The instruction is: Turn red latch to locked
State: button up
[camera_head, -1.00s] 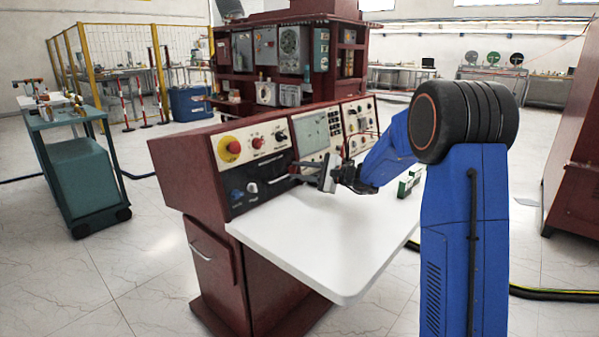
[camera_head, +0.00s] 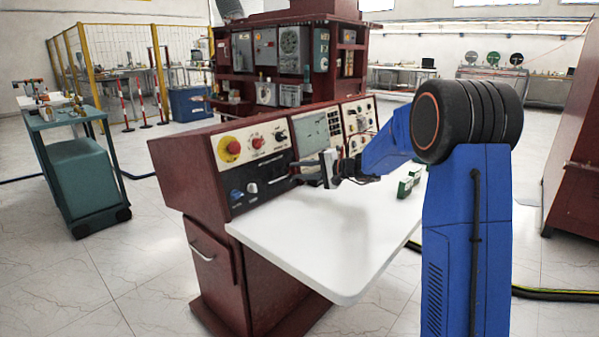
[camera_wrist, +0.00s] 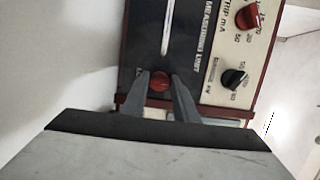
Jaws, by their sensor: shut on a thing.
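The red latch (camera_wrist: 159,82) shows in the wrist view as a small round red knob at the lower end of the black measuring unit panel (camera_wrist: 150,50). My gripper (camera_wrist: 162,80) has its two fingers on either side of the knob and is shut on it. In the head view my gripper (camera_head: 298,171) reaches left to the front of the red console (camera_head: 172,165). The latch is hidden there behind the fingers. Its exact angle is hard to tell.
A red knob (camera_wrist: 247,18) and a black knob (camera_wrist: 234,78) sit beside the gripper on the pale panel. The white tabletop (camera_head: 330,240) lies below my arm.

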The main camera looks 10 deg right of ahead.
jog(key=shift+f, duration=0.1)
dwell(0.3)
jog(key=o, duration=0.8)
jog(key=v, duration=1.7)
jog(key=shift+s+d, duration=0.15)
jog(key=shift+s, duration=0.05)
